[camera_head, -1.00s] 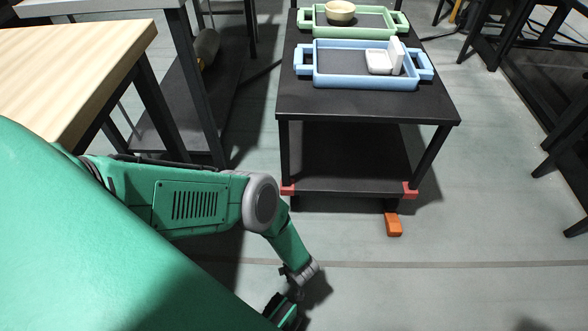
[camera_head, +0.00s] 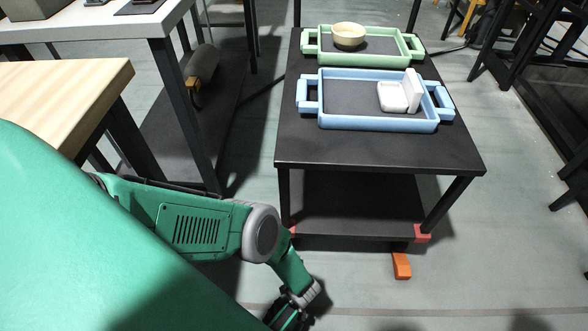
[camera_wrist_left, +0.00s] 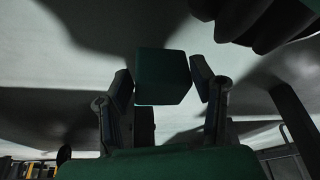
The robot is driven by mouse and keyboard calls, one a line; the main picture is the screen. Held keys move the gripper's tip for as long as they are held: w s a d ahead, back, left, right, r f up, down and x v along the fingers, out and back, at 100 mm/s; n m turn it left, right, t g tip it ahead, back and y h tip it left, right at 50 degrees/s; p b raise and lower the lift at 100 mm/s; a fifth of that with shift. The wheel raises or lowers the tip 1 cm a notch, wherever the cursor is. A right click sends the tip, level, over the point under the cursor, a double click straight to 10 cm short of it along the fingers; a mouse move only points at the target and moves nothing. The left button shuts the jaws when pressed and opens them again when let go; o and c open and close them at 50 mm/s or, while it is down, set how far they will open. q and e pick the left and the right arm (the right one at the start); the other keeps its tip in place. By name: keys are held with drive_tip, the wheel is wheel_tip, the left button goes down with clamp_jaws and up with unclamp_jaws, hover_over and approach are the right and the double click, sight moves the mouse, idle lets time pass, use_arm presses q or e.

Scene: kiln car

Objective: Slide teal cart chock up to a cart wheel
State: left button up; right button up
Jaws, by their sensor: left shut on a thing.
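The teal chock (camera_wrist_left: 163,78) is a dark block between the two fingers of my left gripper (camera_wrist_left: 161,84) in the left wrist view, and the gripper is shut on it. In the head view my left gripper (camera_head: 290,317) is low at the bottom edge, in front of the cart's left front corner; the chock cannot be made out there. The black two-shelf cart (camera_head: 372,155) stands ahead. Its wheels are hidden or too dark to tell. My right gripper is not in view.
An orange chock (camera_head: 402,265) lies on the floor at the cart's right front. Red corner pieces (camera_head: 422,233) mark the lower shelf. A blue tray (camera_head: 376,123) and a green tray (camera_head: 372,60) rest on top. A wooden-topped table (camera_head: 65,95) stands left.

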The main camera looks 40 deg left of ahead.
use_arm(q)
drive_tip(key=shift+s+d, duration=0.1)
drive_tip(key=shift+d, duration=0.05)
wheel_tip(320, 180, down, 2)
drive_tip(key=b, duration=0.3)
drive_tip(key=shift+f, duration=0.2)
drive_tip(key=shift+f+b, duration=0.4)
drive_tip(key=shift+f, duration=0.65)
idle(0.4)
drive_tip(key=shift+w+a, duration=0.2)
drive_tip(key=shift+a, duration=0.05)
drive_tip(key=shift+w+a, duration=0.45)
drive_tip(key=shift+w, duration=0.25)
drive_tip(key=shift+w+a, duration=0.4)
drive_tip(key=shift+w, duration=0.3)
drive_tip(key=shift+m, duration=0.3)
drive_tip(key=shift+w+a, duration=0.1)
drive_tip(key=shift+w, duration=0.05)
idle(0.3)
